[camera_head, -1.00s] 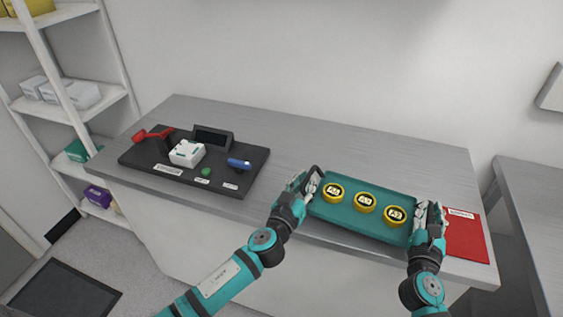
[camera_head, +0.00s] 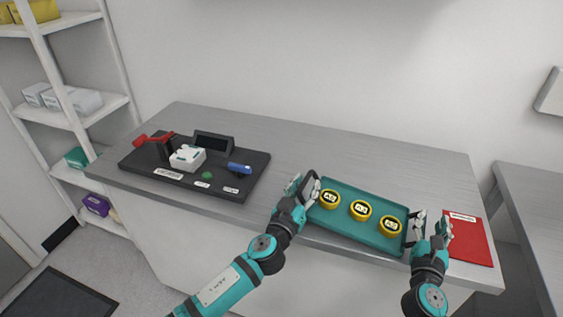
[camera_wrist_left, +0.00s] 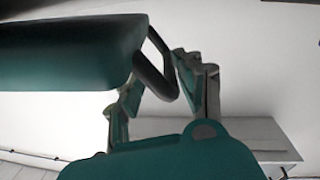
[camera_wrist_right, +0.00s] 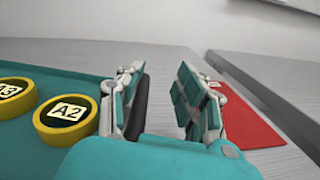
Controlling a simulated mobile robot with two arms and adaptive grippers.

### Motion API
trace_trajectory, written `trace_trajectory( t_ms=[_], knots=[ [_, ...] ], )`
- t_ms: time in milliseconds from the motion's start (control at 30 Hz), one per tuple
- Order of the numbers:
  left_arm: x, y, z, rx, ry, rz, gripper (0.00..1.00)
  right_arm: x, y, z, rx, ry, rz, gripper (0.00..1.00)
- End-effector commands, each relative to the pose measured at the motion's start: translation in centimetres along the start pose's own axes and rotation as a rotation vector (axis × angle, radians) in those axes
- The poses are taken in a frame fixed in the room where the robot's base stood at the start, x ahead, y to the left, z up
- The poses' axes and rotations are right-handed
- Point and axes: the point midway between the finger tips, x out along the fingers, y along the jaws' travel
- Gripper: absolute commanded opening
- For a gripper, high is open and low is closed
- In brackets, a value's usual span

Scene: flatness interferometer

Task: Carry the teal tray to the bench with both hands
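The teal tray (camera_head: 352,232) lies along the front edge of the bench (camera_head: 330,150) and looks level. My left gripper (camera_head: 302,188) is at the tray's left end. In the left wrist view its fingers (camera_wrist_left: 158,95) stand apart, with the black handle (camera_wrist_left: 155,70) between them. My right gripper (camera_head: 430,230) is at the right end. In the right wrist view its fingers (camera_wrist_right: 157,100) are wide apart, and the black handle (camera_wrist_right: 138,105) is close to the left finger.
A red sheet (camera_head: 467,238) lies just right of my right gripper. A black base (camera_head: 195,165) with a white block, a blue part and a red lever stands on the left of the bench. Shelves (camera_head: 70,115) stand at far left, another table (camera_head: 535,215) at right.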

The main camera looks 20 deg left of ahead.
Motion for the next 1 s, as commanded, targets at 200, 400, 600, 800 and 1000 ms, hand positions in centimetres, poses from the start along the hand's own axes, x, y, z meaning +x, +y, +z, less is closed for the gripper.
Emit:
trace_trajectory(
  t_ms=[200, 400, 600, 800, 1000],
  knots=[
    [-0.7, -0.4, 3.0, 0.0, -0.05, -0.008, 0.35, -0.1, 0.2, -0.3, 0.003, 0.0, 0.006, 0.35],
    [-2.3, -0.2, 2.4, -0.002, -0.041, -0.005, 0.35, -0.1, 0.3, -0.3, 0.004, 0.001, 0.008, 0.35],
    [-5.5, 0.1, 1.1, 0.0, -0.018, -0.001, 0.35, -0.2, 0.3, -0.5, 0.003, 0.008, 0.007, 0.35],
    [-8.0, 0.4, 0.0, 0.001, 0.0, 0.003, 0.35, -0.2, 0.3, -0.6, 0.002, 0.01, 0.007, 0.35],
    [-9.0, 0.4, -0.5, 0.002, 0.01, 0.003, 0.35, -0.2, 0.3, -0.6, 0.002, 0.01, 0.006, 0.35]
  ],
)
